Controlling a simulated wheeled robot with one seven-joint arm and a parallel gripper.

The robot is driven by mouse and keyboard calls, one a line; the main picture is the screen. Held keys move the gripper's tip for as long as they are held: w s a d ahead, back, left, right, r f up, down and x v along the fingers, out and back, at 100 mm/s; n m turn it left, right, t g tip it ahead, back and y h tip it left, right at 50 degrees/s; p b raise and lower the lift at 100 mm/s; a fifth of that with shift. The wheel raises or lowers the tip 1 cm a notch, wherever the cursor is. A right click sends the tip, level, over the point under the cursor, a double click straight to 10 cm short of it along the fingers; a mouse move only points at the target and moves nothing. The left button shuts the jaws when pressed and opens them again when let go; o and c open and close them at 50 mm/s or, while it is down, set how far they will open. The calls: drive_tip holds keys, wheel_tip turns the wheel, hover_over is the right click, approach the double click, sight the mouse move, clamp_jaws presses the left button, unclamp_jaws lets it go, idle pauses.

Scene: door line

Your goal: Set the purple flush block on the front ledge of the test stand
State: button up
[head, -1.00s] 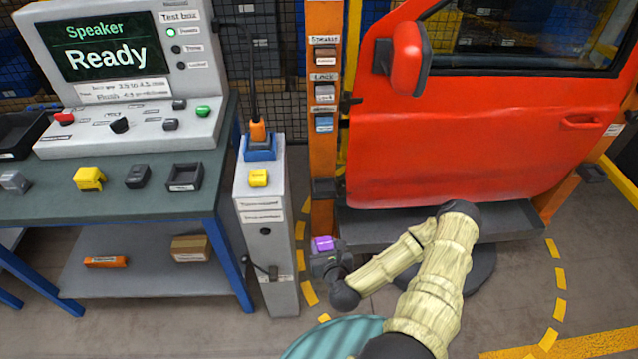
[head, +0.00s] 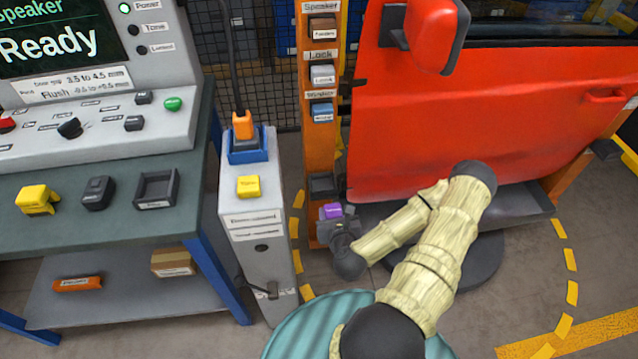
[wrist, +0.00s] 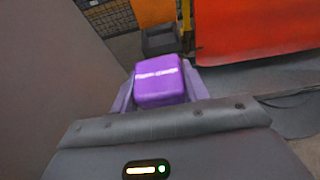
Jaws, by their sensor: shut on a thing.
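The purple flush block (head: 333,211) is held in my gripper (head: 334,215), low in front of the orange post. In the wrist view the block (wrist: 158,84) sits upright between the fingers of my gripper (wrist: 160,92), with pale lettering on it. The narrow grey stand (head: 255,207) to the left has a yellow block (head: 248,187) on the front of its top, before a blue socket with an orange plug. I cannot tell for sure that this is the test stand. The held block is apart from it, to its right and lower in the picture.
The orange post (head: 315,150) carries labelled blocks and a dark holder (head: 322,186) just above my gripper. The red door (head: 450,120) stands right of it over a dark tray (head: 535,205). A bench (head: 130,215) with the test box stands at left.

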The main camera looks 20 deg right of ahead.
drive_tip(key=b+x, duration=0.1)
drive_tip(key=b, duration=0.1)
drive_tip(key=shift+w+d+b, duration=0.25)
drive_tip(key=shift+b, duration=0.15)
drive_tip(key=shift+w+d+b, duration=0.15)
drive_tip(key=shift+w+b, duration=0.45)
drive_tip(key=shift+b, duration=0.4)
drive_tip(key=w+d+b, duration=0.1)
drive_tip(key=w, duration=0.4)
drive_tip(key=w+d+b, duration=0.1)
drive_tip(key=w, duration=0.3)
drive_tip(key=w+d+b, duration=0.1)
drive_tip(key=w+d, duration=0.1)
drive_tip(key=w, duration=0.3)
drive_tip(key=shift+w+r, duration=0.25)
drive_tip(key=shift+w, duration=0.1)
drive_tip(key=shift+f, duration=0.1)
wheel_tip(320, 180, down, 4)
drive_tip(key=shift+r+b, duration=0.25)
drive_tip(key=shift+b, duration=0.3)
drive_tip(key=shift+r, duration=0.1)
drive_tip(key=shift+s, duration=0.1)
